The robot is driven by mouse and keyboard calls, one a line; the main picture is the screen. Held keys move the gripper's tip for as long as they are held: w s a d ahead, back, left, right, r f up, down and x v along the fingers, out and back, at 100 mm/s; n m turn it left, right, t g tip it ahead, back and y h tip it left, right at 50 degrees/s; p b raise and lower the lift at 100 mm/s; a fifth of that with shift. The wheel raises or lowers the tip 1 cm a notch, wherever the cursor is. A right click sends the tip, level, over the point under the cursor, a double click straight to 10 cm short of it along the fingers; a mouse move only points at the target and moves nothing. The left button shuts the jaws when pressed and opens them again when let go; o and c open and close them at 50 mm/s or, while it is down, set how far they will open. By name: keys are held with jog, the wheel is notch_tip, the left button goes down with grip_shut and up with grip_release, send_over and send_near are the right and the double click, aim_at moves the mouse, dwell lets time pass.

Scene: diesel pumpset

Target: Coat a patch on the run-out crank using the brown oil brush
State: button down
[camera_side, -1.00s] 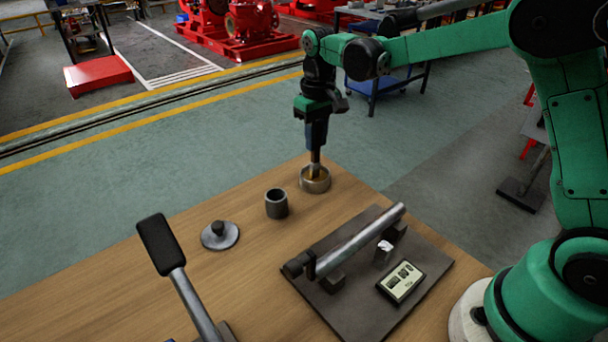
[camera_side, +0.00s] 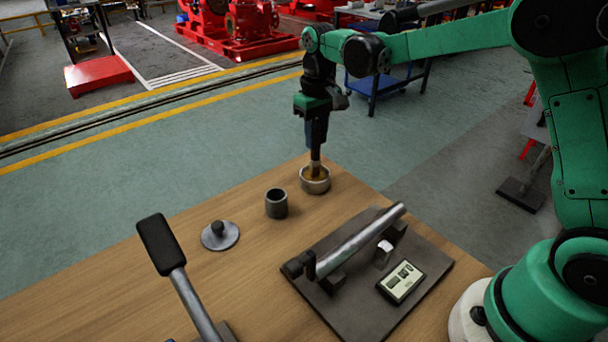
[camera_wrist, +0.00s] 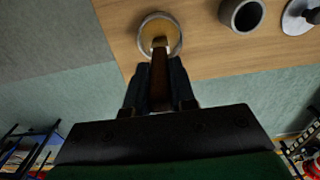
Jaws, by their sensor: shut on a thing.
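My gripper (camera_side: 316,147) is shut on the brown oil brush (camera_wrist: 159,73) and points down at the far corner of the wooden table. The brush's lower end is inside a round, pale-rimmed pot (camera_side: 315,183), which also shows in the wrist view (camera_wrist: 143,41). How deep the bristles sit is hidden. The crank (camera_side: 358,243), a grey metal shaft with a dark end, lies across supports on a dark plate (camera_side: 350,315), nearer the camera and right of the pot. I cannot make out a patch on it.
A dark open cup (camera_side: 276,205) and a round, knobbed lid-like part (camera_side: 220,234) stand left of the pot. A lever with a black grip (camera_side: 160,243) rises at the front left. A small display box (camera_side: 401,283) lies on the plate. Bare wood (camera_side: 130,300) is at left.

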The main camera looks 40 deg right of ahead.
jog(key=shift+r, duration=3.2)
jog(key=shift+s, duration=0.1)
